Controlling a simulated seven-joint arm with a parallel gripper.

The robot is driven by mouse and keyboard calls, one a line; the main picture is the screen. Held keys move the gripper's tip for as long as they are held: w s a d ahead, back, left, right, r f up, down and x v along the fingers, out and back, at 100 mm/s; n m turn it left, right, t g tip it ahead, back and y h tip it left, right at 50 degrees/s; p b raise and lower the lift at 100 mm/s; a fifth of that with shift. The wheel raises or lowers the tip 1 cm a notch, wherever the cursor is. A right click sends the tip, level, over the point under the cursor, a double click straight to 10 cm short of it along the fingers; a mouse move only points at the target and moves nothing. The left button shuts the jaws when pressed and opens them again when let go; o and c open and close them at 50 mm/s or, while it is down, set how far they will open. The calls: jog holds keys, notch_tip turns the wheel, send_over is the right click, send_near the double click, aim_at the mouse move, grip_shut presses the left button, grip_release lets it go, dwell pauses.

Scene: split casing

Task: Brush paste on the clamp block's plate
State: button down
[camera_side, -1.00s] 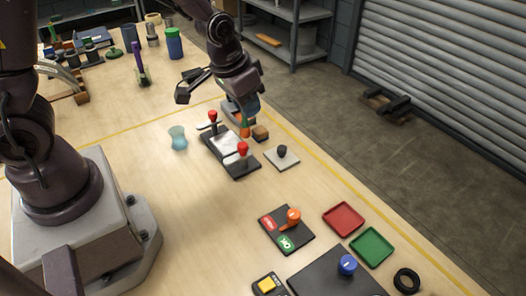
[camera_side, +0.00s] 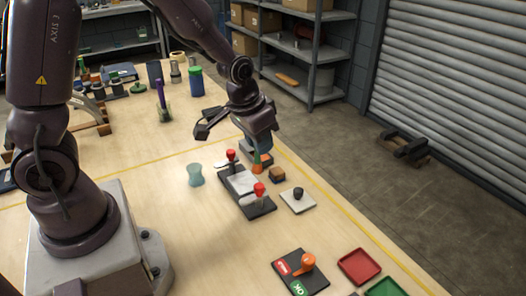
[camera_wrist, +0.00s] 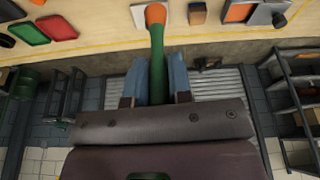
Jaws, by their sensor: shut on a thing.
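The clamp block (camera_side: 262,208) is a black base with a pale plate (camera_side: 242,182) and two red-knobbed clamps, one near each end. My gripper (camera_side: 261,132) is above the table just beyond the block. In the wrist view it (camera_wrist: 159,82) is shut on a brush (camera_wrist: 157,70) with a green handle and an orange tip. The brush also shows in the side view (camera_side: 257,160), hanging tip down beside the block's far side, apart from the plate. I cannot tell whether its tip touches anything. No paste can be made out on the plate.
A brown block (camera_side: 277,175) and a white tile with a black knob (camera_side: 298,201) lie right of the clamp block. A translucent cup (camera_side: 195,175) stands left. A switch panel (camera_side: 301,271) and red tray (camera_side: 359,267) are in front. An orange item (camera_wrist: 238,11) shows beyond the brown block.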

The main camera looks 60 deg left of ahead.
jog(key=shift+w+a+f+m, duration=0.75)
jog(key=shift+w+a, duration=1.1)
jog(key=shift+a, duration=2.7)
jog(key=shift+n, duration=0.25)
jog(key=shift+f, duration=2.9)
jog(key=shift+f, duration=1.05)
jog(key=shift+s, duration=0.1)
